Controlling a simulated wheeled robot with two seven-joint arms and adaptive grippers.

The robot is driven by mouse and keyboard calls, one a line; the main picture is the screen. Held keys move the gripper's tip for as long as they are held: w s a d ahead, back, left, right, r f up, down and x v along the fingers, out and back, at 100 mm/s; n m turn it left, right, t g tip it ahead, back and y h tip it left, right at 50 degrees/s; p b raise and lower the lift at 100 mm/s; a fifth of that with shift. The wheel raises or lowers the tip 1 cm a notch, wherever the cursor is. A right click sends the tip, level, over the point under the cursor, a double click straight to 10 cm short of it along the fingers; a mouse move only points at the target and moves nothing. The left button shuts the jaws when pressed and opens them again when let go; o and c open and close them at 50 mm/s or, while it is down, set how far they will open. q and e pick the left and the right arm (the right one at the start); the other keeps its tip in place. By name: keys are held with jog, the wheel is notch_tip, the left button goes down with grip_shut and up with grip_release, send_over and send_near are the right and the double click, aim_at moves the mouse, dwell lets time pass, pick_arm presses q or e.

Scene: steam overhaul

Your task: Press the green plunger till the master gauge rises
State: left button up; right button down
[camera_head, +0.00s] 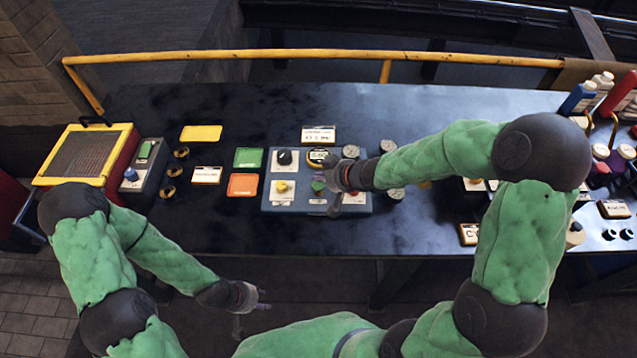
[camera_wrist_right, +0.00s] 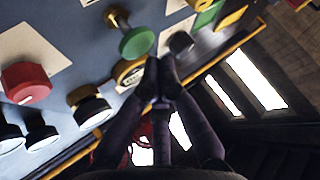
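The green plunger (camera_head: 318,187) sits on the grey-blue panel (camera_head: 270,203). In the right wrist view its round green cap (camera_wrist_right: 136,42) stands on a brass stem. My right gripper (camera_head: 333,178) is over the panel, beside the plunger. In its wrist view the fingertips (camera_wrist_right: 160,70) are together, with nothing visible between them, close to the green cap; I cannot tell whether they touch it. A yellow-rimmed round gauge (camera_head: 321,157) is behind the plunger; its reading is too small to read. My left gripper (camera_head: 262,300) hangs in front of the table, away from the panel; its fingers are too small to judge.
A black knob (camera_head: 284,157) and a yellow button (camera_head: 282,187) share the panel. A red knob (camera_wrist_right: 26,82) shows in the wrist view. Left are a red-and-yellow box (camera_head: 122,150) and a small grey device (camera_head: 140,172). Bottles (camera_head: 580,97) stand far right. The table's front middle is clear.

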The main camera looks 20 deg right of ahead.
aim_at(319, 185)
jog(key=shift+f, duration=0.1)
dwell(0.6)
jog(key=shift+f, duration=0.35)
jog(key=shift+s+f+b, duration=0.1)
jog(key=shift+f+b, duration=0.95)
jog(key=shift+f, duration=0.3)
dwell(1.4)
jog(key=shift+r, duration=0.15)
jog(key=shift+r+p, duration=1.65)
jog(key=shift+p, duration=0.4)
jog(key=shift+r, duration=0.1)
notch_tip(319, 185, up, 5)
jog(key=p, duration=0.5)
